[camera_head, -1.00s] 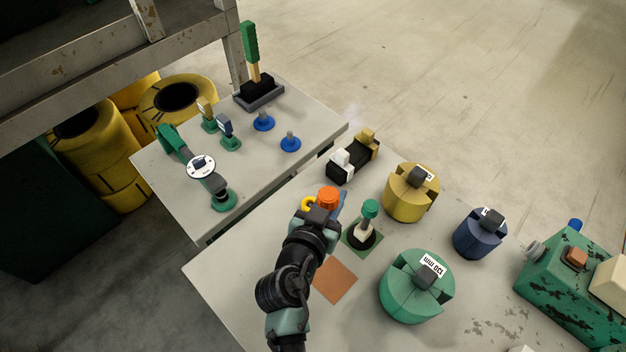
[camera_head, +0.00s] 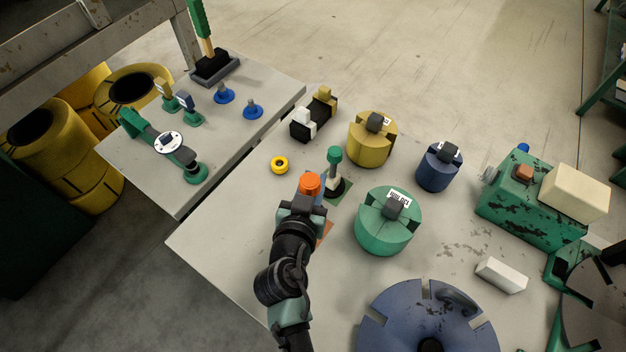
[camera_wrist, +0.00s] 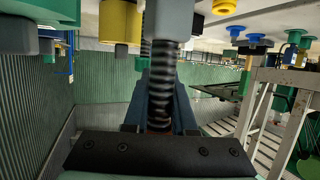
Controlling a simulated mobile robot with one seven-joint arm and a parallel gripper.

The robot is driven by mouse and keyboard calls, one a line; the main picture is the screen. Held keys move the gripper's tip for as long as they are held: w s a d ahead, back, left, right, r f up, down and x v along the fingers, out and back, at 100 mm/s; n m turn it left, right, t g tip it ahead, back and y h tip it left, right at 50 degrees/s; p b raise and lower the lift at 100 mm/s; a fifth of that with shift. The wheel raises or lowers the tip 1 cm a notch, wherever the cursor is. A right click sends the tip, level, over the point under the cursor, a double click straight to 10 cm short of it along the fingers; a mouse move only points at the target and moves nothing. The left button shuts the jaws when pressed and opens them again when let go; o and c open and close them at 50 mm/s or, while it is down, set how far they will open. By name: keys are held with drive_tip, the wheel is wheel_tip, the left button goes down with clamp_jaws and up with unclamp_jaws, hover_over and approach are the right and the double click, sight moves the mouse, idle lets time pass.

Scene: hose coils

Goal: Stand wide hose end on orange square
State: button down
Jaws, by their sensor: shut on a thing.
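My gripper (camera_head: 306,197) is shut on a hose end with a round orange top (camera_head: 311,181), over the near table. Its lower part is hidden behind my gripper, so I cannot tell whether it touches the table. The orange square (camera_head: 326,231) lies mostly hidden behind my gripper, with only its right edge showing. In the wrist view, a black ribbed length (camera_wrist: 161,85) runs below a grey block (camera_wrist: 170,18).
A green drum (camera_head: 385,238) stands close on the right, with yellow (camera_head: 370,150) and blue (camera_head: 437,172) drums beyond. A yellow ring (camera_head: 279,165) lies left of the held piece. A large blue disc (camera_head: 400,325) lies in front. The table's left part is clear.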

drive_tip(key=shift+f+b, duration=2.3)
drive_tip(key=shift+f, duration=0.2)
drive_tip(key=shift+f+b, duration=0.65)
drive_tip(key=shift+b, duration=0.35)
drive_tip(key=c, duration=0.7)
unclamp_jaws()
drive_tip(key=shift+o, duration=0.2)
drive_tip(key=shift+s, duration=0.1)
drive_tip(key=v, duration=0.8)
idle(0.8)
idle(0.3)
